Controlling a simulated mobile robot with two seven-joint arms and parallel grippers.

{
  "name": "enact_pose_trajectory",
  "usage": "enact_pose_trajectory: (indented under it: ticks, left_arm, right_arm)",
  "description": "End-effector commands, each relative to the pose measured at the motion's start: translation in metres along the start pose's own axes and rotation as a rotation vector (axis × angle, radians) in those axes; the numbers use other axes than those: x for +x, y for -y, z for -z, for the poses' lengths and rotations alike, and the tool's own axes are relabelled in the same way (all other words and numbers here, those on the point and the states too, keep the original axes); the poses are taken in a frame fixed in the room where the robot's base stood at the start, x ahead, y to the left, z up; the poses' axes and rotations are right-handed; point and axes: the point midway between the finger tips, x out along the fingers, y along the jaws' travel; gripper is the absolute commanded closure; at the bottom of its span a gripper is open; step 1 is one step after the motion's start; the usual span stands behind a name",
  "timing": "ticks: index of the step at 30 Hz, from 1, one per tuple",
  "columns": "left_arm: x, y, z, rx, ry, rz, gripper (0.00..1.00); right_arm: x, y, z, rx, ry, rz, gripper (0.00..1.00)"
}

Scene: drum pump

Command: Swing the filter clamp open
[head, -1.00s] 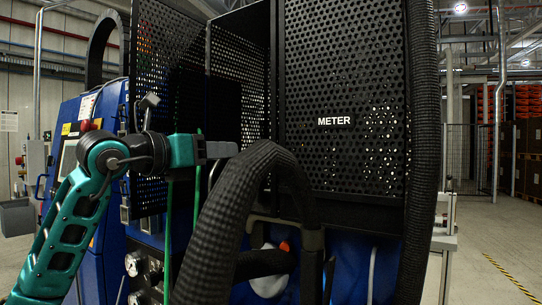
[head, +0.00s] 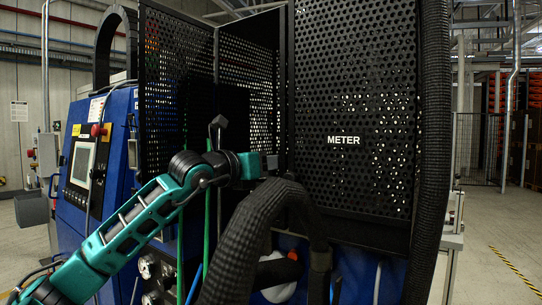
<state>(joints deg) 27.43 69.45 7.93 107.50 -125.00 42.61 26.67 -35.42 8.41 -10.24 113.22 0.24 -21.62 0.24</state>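My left gripper (head: 271,164) is at the end of the teal arm from the left. It is in front of the open space between the perforated black panels, just above the bend of a thick black hose (head: 250,235). Its fingers are small and dark, and I cannot tell whether they are open or shut. I cannot make out the filter clamp; it may be hidden behind the panels, the arm or the hose. My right gripper is not in view.
A perforated black panel marked METER (head: 350,100) stands right of the gripper. Another perforated panel (head: 165,60) stands at the left. A blue cabinet with a screen (head: 82,163) is farther left. A ribbed black hose (head: 432,150) runs down the right side. Open floor (head: 495,240) lies to the right.

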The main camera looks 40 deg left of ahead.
Motion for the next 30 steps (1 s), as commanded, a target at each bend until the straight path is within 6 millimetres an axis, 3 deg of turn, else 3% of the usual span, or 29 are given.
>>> enact_pose_trajectory:
  ticks: [11, 24, 30]
  left_arm:
    - [0.0038, 0.0000, 0.0006, 0.001, 0.000, 0.000, 0.59]
    - [0.0036, 0.0002, 0.0005, 0.001, 0.000, 0.000, 1.00]
    - [0.0036, 0.0003, 0.0004, 0.001, 0.000, 0.000, 1.00]
  right_arm:
    - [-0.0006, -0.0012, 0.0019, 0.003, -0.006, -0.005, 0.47]
    - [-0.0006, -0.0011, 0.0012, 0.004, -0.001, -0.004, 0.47]
    - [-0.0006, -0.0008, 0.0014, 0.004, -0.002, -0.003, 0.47]
